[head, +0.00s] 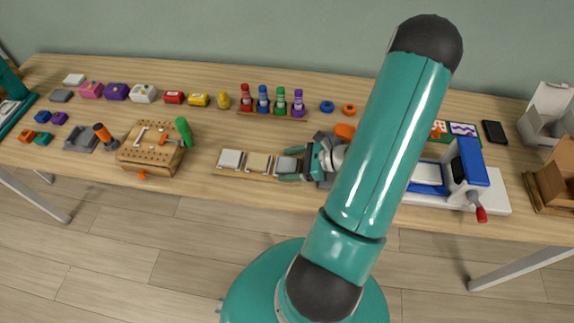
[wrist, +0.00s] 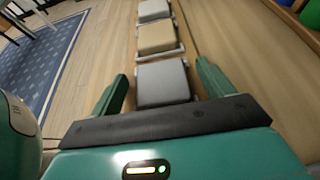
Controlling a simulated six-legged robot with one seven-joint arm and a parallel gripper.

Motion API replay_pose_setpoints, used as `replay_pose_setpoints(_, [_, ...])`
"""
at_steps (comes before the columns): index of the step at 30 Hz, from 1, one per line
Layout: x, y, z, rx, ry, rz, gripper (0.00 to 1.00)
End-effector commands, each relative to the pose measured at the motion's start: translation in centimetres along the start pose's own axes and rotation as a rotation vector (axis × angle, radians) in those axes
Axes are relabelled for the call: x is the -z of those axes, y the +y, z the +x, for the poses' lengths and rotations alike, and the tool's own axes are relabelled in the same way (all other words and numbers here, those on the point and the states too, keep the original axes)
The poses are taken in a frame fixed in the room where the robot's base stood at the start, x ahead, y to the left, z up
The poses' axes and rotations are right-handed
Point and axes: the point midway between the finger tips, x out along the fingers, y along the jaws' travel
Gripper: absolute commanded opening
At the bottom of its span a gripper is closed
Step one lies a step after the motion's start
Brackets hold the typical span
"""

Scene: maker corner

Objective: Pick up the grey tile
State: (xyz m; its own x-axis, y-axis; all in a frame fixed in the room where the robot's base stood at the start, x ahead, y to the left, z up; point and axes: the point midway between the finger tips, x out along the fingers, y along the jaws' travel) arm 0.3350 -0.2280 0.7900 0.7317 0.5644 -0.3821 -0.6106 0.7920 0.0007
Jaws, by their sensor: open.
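The grey tile (wrist: 162,84) lies nearest to me in a row of three tiles. It also shows in the head view (head: 287,165), at the right end of the row. My gripper (wrist: 160,72) is open, with one finger on each side of the grey tile and visible gaps between fingers and tile in the wrist view. In the head view my gripper (head: 297,165) reaches in from the right, low over the table. A tan tile (wrist: 157,38) and a pale grey-white tile (wrist: 153,10) follow in line beyond it.
The tiles sit on a wooden strip (head: 247,176) on the table. A pegboard box (head: 152,158) with tools stands to the left. A rack of colored bottles (head: 271,117) stands behind. Bare table lies in front of the bottles.

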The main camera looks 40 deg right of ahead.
Motion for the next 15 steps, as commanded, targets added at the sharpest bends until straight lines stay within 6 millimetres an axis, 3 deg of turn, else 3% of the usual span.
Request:
replay_pose_setpoints(3, [0.00,-0.02,-0.04,0.000,0.000,0.000,0.80])
replay_pose_setpoints(10, [-0.01,-0.03,-0.07,0.000,0.000,-0.001,0.35])
replay_pose_setpoints(15, [-0.01,-0.03,-0.07,0.000,0.000,-0.001,0.32])
